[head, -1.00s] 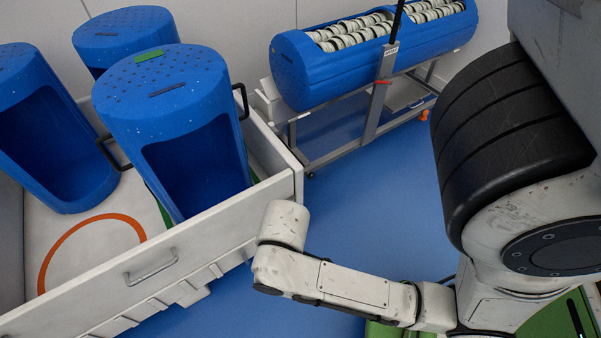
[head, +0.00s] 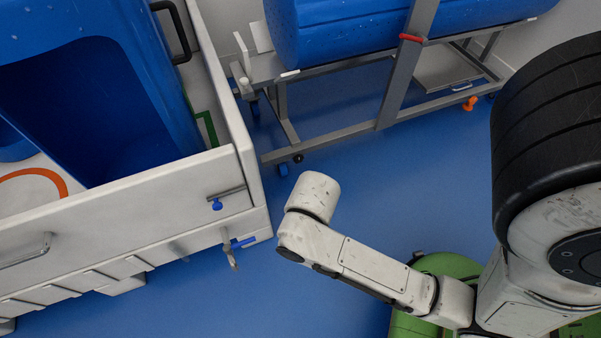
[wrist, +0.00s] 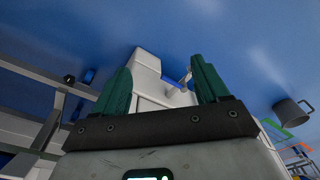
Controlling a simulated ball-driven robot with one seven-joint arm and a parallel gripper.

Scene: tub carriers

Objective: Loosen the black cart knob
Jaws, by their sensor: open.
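The black knob (head: 298,158) is small and round, on the near lower end of the grey metal cart frame (head: 330,142), by a blue foot. In the wrist view a small dark round knob (wrist: 69,78) shows at the left on a grey frame, probably the same one. My gripper (wrist: 160,65) has two green fingers spread apart with nothing held between them. The knob lies off to the left of the fingers, not between them. In the head view my arm's white links are right of the white bin and below the knob; the fingers cannot be made out there.
The cart carries a blue drum (head: 350,30). An orange knob (head: 470,104) is farther right. Blue floor is open between bin and cart.

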